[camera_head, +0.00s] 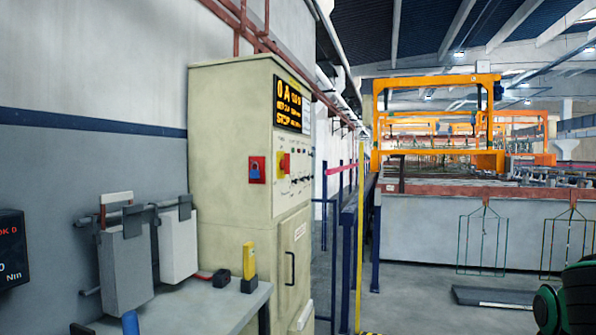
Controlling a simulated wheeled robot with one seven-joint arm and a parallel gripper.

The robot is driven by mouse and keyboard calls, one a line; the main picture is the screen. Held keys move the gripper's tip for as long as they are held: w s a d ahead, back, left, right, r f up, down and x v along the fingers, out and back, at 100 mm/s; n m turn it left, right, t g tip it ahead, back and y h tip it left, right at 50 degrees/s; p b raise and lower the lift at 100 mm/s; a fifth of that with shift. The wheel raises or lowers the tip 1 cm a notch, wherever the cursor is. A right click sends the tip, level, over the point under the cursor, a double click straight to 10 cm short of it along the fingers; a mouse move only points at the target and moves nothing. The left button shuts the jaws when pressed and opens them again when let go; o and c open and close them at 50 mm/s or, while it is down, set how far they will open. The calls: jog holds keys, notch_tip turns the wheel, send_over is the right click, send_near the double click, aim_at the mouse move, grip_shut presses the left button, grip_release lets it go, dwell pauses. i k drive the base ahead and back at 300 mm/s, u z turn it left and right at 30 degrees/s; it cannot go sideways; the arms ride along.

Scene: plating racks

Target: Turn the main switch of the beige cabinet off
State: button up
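The beige cabinet (230,145) stands against the wall left of centre, its narrow front turned to the right. A red switch knob on a yellow plate (285,163) is on the upper front, seen at a steep angle; I take it for the main switch. Its exact position is too small to tell. A red plate with a blue padlock (257,169) is on the cabinet's side near it. The dark display (288,104) above reads "0 A" and "STOP" in orange. A black and green part of my arm shows at the lower right, well apart from the cabinet. My gripper is not in view.
A grey bench (205,308) in front of the cabinet's side holds a yellow and black tool (249,262). Two grey boxes (125,265) hang on a rail at left. A yellow post (360,235) and blue frame stand right of the cabinet. Open floor (410,300) lies beyond.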

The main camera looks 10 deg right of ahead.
aim_at(285, 164)
jog(key=i, duration=0.2)
jog(key=u, duration=0.2)
jog(key=k, duration=0.35)
jog(key=z, duration=1.05)
jog(key=i, duration=2.25)
jog(key=u, duration=0.5)
jog(key=i, duration=0.5)
jog(key=u, duration=0.2)
